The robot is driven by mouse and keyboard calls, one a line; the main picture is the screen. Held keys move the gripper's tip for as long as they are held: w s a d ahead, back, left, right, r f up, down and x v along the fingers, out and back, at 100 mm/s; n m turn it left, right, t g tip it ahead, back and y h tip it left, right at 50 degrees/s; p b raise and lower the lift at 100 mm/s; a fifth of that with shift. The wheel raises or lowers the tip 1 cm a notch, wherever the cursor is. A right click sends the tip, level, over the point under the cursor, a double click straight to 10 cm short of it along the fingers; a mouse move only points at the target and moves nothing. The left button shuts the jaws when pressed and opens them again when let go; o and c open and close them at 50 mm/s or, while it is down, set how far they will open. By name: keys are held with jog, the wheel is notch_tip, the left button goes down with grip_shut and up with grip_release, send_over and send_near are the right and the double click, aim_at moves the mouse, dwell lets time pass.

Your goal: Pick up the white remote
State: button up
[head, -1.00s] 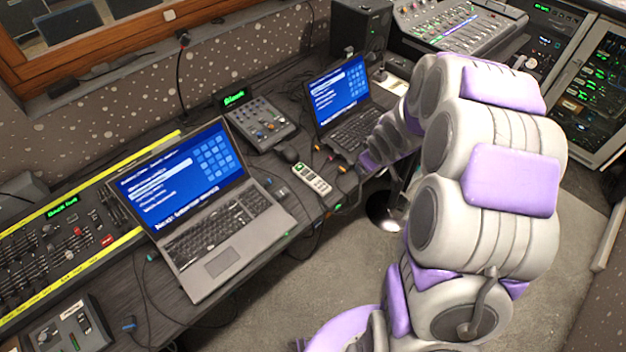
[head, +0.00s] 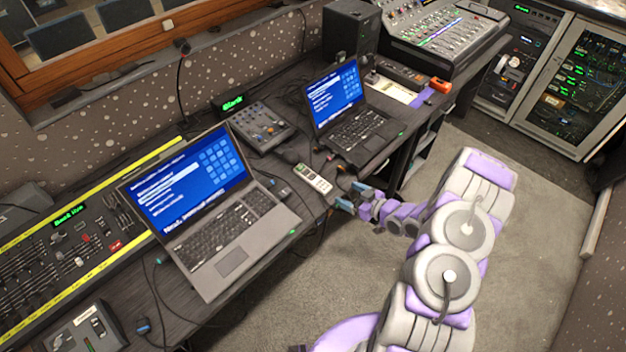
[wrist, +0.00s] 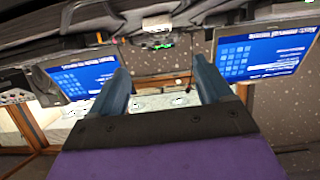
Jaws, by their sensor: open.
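The white remote (head: 312,179) lies on the dark desk near its front edge, between the two laptops, in the head view. It has dark and coloured buttons. My gripper (head: 350,196) is just right of the remote, off the desk's front edge, pointing toward it, with a gap between them. Its two blue-grey fingers stand apart with nothing seen held. In the wrist view my gripper (wrist: 160,68) shows both fingers spread wide.
The near laptop (head: 230,262) is left of the remote and the far laptop (head: 362,135) is behind it. A small mixer (head: 262,130) stands further back. Several cables and small plugs lie around the remote. Open carpet (head: 400,255) lies in front of the desk.

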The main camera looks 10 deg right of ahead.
jog(key=b, duration=0.3)
send_near(313, 176)
jog(key=shift+w+a+f, duration=0.9)
jog(key=shift+a, duration=0.15)
jog(key=shift+w+r+b+x, duration=0.15)
jog(key=shift+b+x, duration=0.35)
jog(key=shift+x, duration=1)
jog(key=shift+w+r+b+x, duration=0.15)
jog(key=shift+b+x, duration=0.3)
jog(key=shift+x, duration=1.1)
jog(key=shift+s+d, duration=0.1)
jog(key=shift+d, duration=0.05)
jog(key=c, duration=1.1)
jog(key=shift+r, duration=0.1)
jog(key=shift+c, duration=0.2)
